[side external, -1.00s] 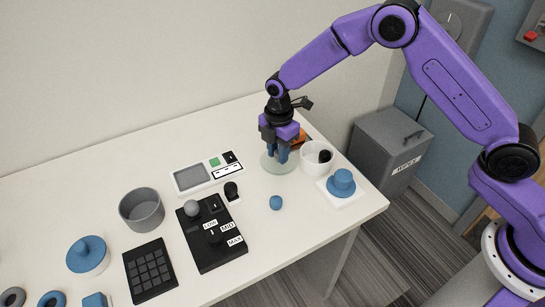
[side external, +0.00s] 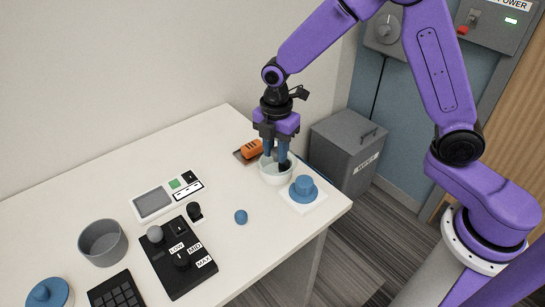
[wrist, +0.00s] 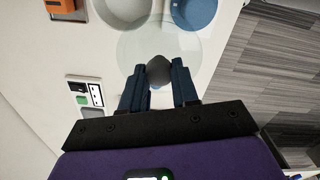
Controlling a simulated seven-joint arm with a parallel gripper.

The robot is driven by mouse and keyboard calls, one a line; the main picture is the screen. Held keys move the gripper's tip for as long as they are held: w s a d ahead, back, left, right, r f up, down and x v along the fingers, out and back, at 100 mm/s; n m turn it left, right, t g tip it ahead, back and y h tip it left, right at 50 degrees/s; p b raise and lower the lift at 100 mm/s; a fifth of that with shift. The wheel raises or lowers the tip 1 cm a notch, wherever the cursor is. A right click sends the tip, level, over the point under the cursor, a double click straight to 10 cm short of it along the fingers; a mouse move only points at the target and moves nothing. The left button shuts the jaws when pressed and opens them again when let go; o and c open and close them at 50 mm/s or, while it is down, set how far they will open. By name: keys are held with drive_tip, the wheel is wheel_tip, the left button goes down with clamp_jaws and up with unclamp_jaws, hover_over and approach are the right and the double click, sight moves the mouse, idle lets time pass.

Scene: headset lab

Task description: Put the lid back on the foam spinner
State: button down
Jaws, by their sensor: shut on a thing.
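My gripper (side external: 277,163) points straight down and is shut on the dark knob (wrist: 158,71) of a clear round lid. In the wrist view the lid (wrist: 143,47) spreads as a pale see-through disc beyond the fingers. A white round tub (side external: 275,179), which looks like the foam spinner, stands at the table's right end. In the side view the fingers and lid overlap the tub. In the wrist view the tub (wrist: 122,9) is at the top, ahead of the knob, partly behind the lid's far edge. I cannot tell whether the lid touches it.
A blue brimmed piece (side external: 303,187) on a white square stands right of the tub. An orange block (side external: 251,149) on a dark pad lies behind it. A small blue ball (side external: 241,217), a black control panel (side external: 178,258) and a grey bowl (side external: 103,243) are to the left.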

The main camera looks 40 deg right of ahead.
drive_tip(key=w+d, duration=0.5)
drive_tip(key=w, duration=0.1)
wheel_tip(320, 180, down, 7)
drive_tip(key=shift+w+d, duration=0.15)
idle(0.3)
idle(2.1)
drive_tip(key=shift+c, duration=1.4)
unclamp_jaws()
wheel_tip(320, 180, up, 7)
idle(0.4)
